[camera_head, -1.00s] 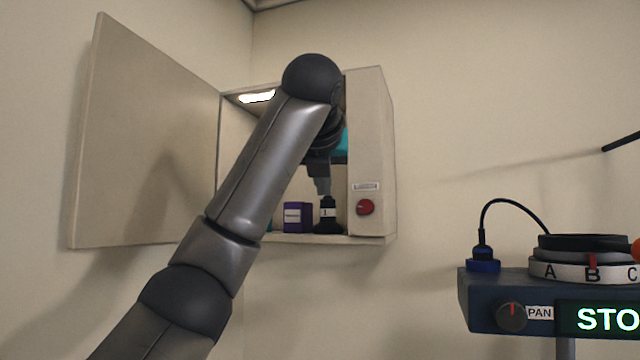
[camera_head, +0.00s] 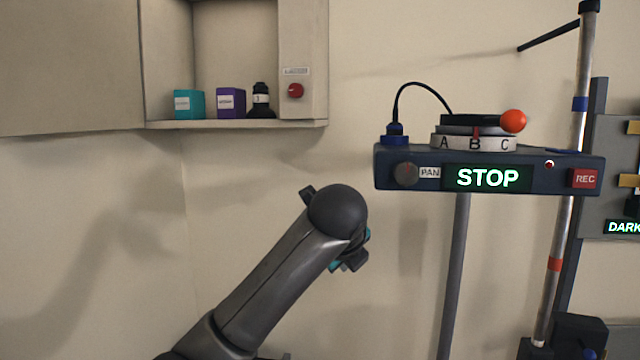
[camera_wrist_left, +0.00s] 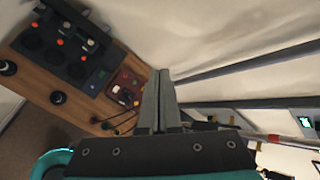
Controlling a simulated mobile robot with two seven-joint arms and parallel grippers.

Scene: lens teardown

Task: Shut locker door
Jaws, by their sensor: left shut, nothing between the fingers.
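The locker (camera_head: 304,65) hangs on the wall at the upper left of the head view, its top cut off. Its beige door (camera_head: 70,72) stands wide open to the left, swung away from the opening. Inside on the locker floor are a teal box (camera_head: 188,104), a purple box (camera_head: 231,103) and a black bottle (camera_head: 262,102). My left gripper (camera_wrist_left: 160,78) is shut and empty in the left wrist view. In the head view its arm is below and right of the locker, apart from the door, and the fingertips are hidden. My right gripper is out of view.
A dark console (camera_head: 480,170) with a STOP display, knobs and an orange ball stands right of the arm on a pole. A red knob (camera_head: 296,90) is on the locker's front. The wrist view shows a wooden bench (camera_wrist_left: 50,85) with gear. Bare wall lies below the door.

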